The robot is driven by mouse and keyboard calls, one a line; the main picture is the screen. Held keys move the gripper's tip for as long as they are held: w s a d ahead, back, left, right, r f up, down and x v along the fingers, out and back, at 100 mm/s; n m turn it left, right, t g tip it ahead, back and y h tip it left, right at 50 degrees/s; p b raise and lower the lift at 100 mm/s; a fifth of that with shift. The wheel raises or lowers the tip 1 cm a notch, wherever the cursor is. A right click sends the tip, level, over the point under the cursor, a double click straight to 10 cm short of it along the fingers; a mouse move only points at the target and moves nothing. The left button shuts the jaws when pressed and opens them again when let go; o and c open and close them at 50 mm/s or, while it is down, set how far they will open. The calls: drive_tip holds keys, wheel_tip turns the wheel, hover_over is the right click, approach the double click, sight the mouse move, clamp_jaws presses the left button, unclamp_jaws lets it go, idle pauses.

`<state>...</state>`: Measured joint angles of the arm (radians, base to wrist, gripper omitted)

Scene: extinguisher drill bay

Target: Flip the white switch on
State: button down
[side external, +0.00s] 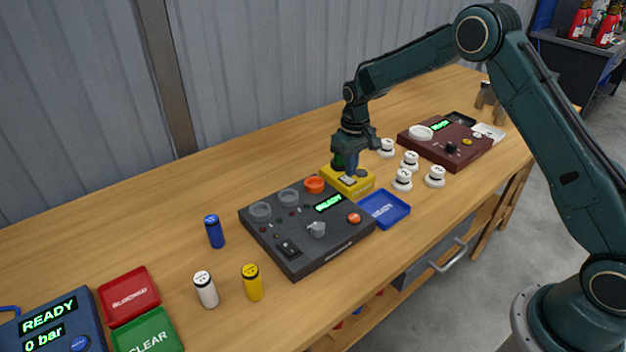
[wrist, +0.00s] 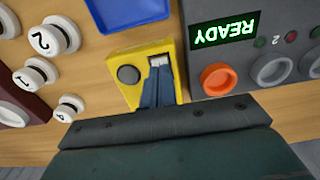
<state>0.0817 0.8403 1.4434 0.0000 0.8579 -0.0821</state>
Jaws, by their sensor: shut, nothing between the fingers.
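A yellow box (side external: 362,187) stands on the bench just behind the black control panel, and it fills the middle of the wrist view (wrist: 138,50). The white switch (wrist: 159,60) is set in its top, beside a dark round button (wrist: 128,74). Part of the switch is hidden behind my fingers. My gripper (side external: 350,175) points down over the yellow box. Its blue fingers (wrist: 158,70) are shut and empty, with the tips at the edge of the white switch. I cannot tell whether they touch it or which way the switch is set.
The black panel (side external: 280,235) with a READY display and orange knobs is close beside the yellow box. A blue tray (side external: 397,207) lies in front. Several white numbered knobs (side external: 402,180) and a maroon panel (side external: 462,150) stand to the right. Bench behind is clear.

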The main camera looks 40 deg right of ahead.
sight(350, 180)
drive_tip(key=shift+f, duration=1)
idle(0.9)
drive_tip(key=shift+r, duration=3.5)
drive_tip(key=shift+r, duration=0.1)
